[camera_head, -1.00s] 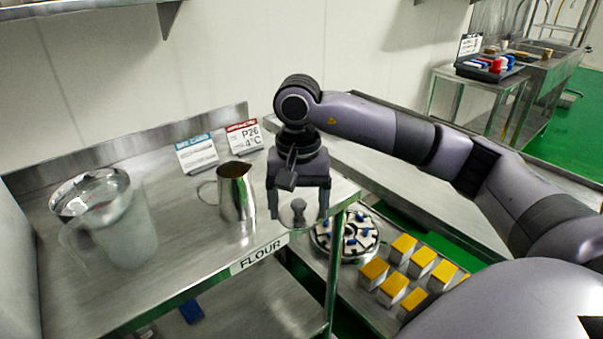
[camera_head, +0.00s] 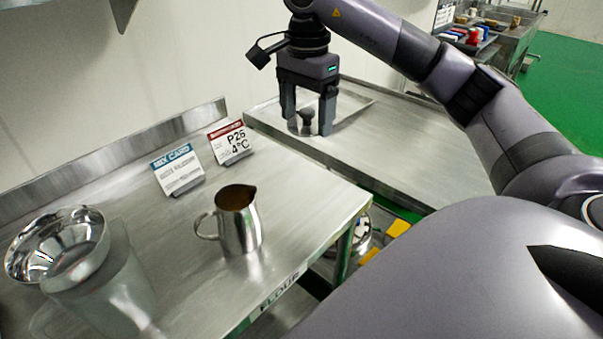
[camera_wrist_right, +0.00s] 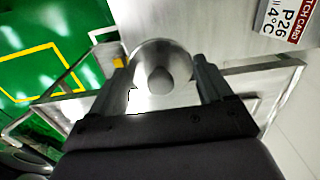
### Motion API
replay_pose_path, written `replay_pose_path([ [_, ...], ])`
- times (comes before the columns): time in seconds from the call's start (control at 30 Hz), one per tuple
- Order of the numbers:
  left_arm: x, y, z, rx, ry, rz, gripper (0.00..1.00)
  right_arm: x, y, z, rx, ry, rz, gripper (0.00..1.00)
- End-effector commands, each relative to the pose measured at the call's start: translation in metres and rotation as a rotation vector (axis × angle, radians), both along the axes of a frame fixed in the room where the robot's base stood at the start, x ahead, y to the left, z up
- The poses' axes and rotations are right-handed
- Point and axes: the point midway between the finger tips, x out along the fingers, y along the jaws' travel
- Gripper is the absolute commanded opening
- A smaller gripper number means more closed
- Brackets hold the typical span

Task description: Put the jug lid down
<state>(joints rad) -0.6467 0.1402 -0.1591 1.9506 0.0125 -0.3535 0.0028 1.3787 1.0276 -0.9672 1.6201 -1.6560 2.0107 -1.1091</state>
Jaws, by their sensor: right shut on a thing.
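My right gripper (camera_head: 307,118) is shut on the jug lid (camera_head: 296,129), a round, shiny lid with a knob between the fingers. It is over the back left part of the right-hand steel table; I cannot tell whether the lid touches the surface. In the right wrist view the lid (camera_wrist_right: 161,52) shows as a pale disc between the fingertips (camera_wrist_right: 165,78). An open steel jug (camera_head: 240,228) stands upright on the left-hand table, in front of the gripper and to its left. My left gripper is not in view.
The left-hand table (camera_head: 310,215) also holds a shiny bowl (camera_head: 58,248), a translucent pitcher (camera_head: 110,290), a mix card (camera_head: 178,172) and a batch card (camera_head: 231,143). The right-hand table (camera_head: 410,150) has bare room to the right of the gripper.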

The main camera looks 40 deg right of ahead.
Motion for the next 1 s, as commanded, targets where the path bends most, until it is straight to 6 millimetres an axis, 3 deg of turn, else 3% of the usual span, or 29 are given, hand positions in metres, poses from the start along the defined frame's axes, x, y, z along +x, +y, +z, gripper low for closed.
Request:
replay_pose_path([
  [0.03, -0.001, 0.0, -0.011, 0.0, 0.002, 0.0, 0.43, -0.001, 0.001, -0.018, 0.001, 0.005, 0.002, 0.5],
  [0.3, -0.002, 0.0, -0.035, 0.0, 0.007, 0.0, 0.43, -0.001, 0.001, -0.073, 0.001, 0.004, 0.003, 0.5],
  [0.6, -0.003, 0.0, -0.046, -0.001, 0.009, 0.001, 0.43, -0.001, 0.0, -0.128, 0.0, 0.004, 0.003, 0.5],
  [1.0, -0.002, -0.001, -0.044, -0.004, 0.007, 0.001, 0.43, -0.001, 0.0, -0.167, 0.0, 0.003, 0.004, 0.5],
])
